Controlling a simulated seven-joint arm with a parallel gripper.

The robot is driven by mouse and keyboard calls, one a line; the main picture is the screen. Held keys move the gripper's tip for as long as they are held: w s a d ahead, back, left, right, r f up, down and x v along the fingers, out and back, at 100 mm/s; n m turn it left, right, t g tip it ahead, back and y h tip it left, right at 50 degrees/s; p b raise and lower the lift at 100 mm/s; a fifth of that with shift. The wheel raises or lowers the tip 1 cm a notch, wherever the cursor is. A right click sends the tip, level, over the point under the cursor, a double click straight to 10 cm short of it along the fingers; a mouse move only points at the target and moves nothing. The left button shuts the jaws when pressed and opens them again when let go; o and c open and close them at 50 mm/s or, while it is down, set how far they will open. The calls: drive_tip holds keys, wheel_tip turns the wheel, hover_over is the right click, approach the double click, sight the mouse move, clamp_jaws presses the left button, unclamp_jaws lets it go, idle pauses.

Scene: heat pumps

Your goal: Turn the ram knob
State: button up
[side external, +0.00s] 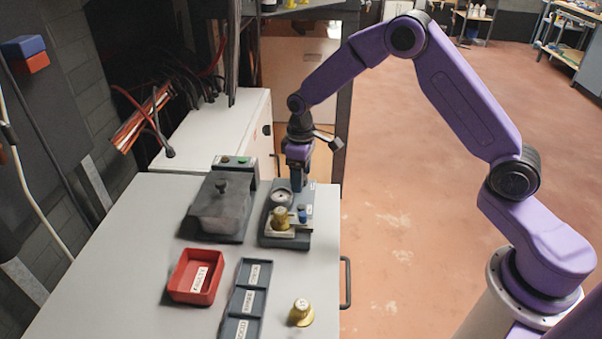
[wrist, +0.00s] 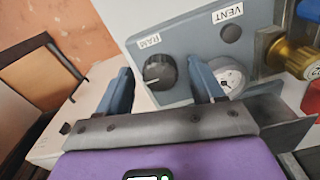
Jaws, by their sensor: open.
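The ram knob (wrist: 157,73) is a round black dial with a white pointer line, on the grey-blue panel (wrist: 185,45) below an upside-down RAM label (wrist: 149,41) in the wrist view. My gripper (wrist: 162,75) is open, with one blue-grey finger to the left of the knob and the other to its right. Gaps show between the knob and both fingers; whether the tips reach down to the panel is unclear. In the side view my gripper (side external: 298,178) is low over the far end of the test unit (side external: 268,237) and hides the knob.
A dial gauge (wrist: 229,76) sits close beside the right finger. A VENT label (wrist: 228,12), a dark button (wrist: 231,33) and a brass fitting (wrist: 296,58) are nearby. In the side view, a red tray (side external: 180,278), dark trays (side external: 247,300) and a loose brass part (side external: 301,314) occupy the bench front.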

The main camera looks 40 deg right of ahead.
drive_tip(key=c, duration=1.1)
drive_tip(key=shift+o, duration=0.2)
drive_tip(key=shift+m, duration=1.7)
drive_tip(key=o, duration=1.1)
drive_tip(key=shift+c, duration=0.2)
